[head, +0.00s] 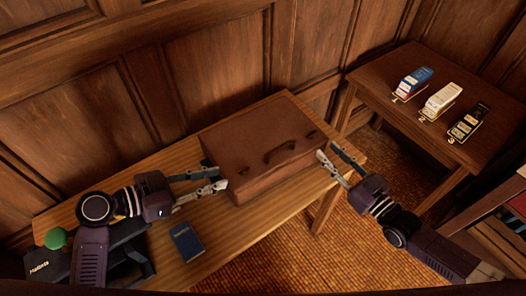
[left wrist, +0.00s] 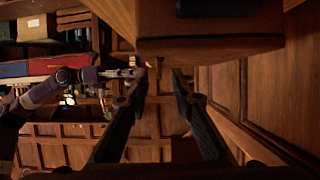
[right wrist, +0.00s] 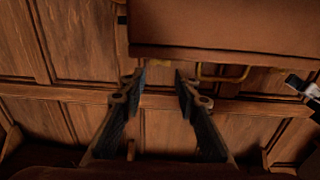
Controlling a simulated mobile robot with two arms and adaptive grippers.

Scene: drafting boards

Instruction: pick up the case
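The brown case (head: 255,140) lies flat on the wooden table, its handle on the side facing me. My left gripper (head: 222,178) is at the case's left end, its fingers spread. My right gripper (head: 325,152) is at the case's right end, also with fingers spread. In the left wrist view the case (left wrist: 210,45) is above the open fingertips (left wrist: 163,72), with nothing between them. In the right wrist view the case (right wrist: 220,35) is above the open fingertips (right wrist: 160,72), also empty. I cannot tell whether any finger touches the case.
A blue book (head: 187,242) lies on the table (head: 215,248) in front of the case. A panelled wall (head: 210,60) stands close behind. A bookshelf (head: 500,225) is at the right edge.

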